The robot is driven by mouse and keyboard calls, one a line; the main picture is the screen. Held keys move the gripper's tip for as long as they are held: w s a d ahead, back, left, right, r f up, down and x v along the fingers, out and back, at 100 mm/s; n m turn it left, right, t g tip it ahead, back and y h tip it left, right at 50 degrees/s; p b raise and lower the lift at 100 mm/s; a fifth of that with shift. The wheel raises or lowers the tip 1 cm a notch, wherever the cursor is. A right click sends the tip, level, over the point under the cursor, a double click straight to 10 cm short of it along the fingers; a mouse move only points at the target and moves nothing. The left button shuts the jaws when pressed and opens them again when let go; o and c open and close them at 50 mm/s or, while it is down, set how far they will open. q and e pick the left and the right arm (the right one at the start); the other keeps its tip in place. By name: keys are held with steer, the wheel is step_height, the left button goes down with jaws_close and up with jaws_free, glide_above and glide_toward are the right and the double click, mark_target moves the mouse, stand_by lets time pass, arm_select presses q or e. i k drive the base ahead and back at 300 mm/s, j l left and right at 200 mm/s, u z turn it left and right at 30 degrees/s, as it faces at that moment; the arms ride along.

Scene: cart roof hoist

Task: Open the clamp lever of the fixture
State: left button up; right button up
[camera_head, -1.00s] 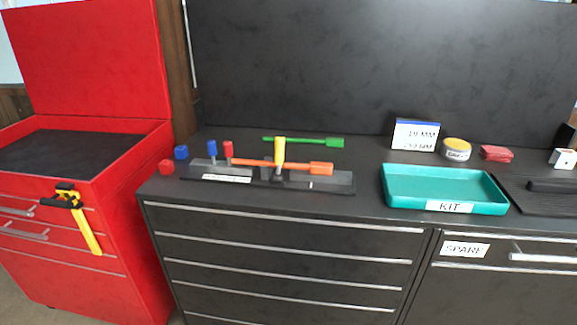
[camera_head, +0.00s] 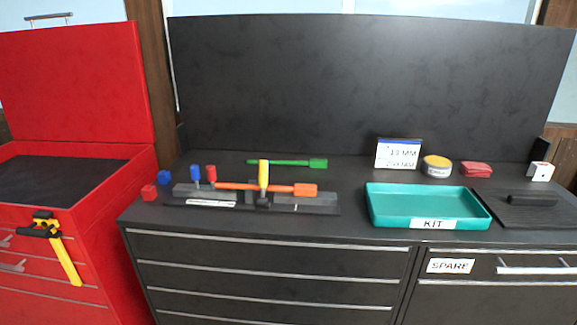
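The fixture (camera_head: 305,209) is a low dark grey block with a white label, on the left part of the black bench top. Its likely clamp lever is the yellow upright handle (camera_head: 264,174) near the middle. An orange bar with a wide right end (camera_head: 303,189) lies along the fixture, passing the yellow handle. A red peg (camera_head: 211,172) and a blue peg (camera_head: 195,172) stand at the fixture's left part. Neither of my grippers is in view.
A green tool (camera_head: 290,163) lies behind the fixture. A teal KIT tray (camera_head: 388,222), a sign (camera_head: 398,154), a round tin (camera_head: 437,172) and a red cart (camera_head: 90,235) with a yellow-black clamp (camera_head: 66,261) stand around.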

mark_target(263, 164)
steer(key=z, duration=0.55)
steer(key=j+z, duration=0.35)
steer(key=z, duration=0.15)
steer(key=j+z, duration=0.45)
steer(key=k+j+z, duration=0.1)
steer(key=z, duration=0.4)
steer(key=k+j+z, duration=0.2)
steer(key=j+z, duration=0.25)
steer(key=l, duration=0.1)
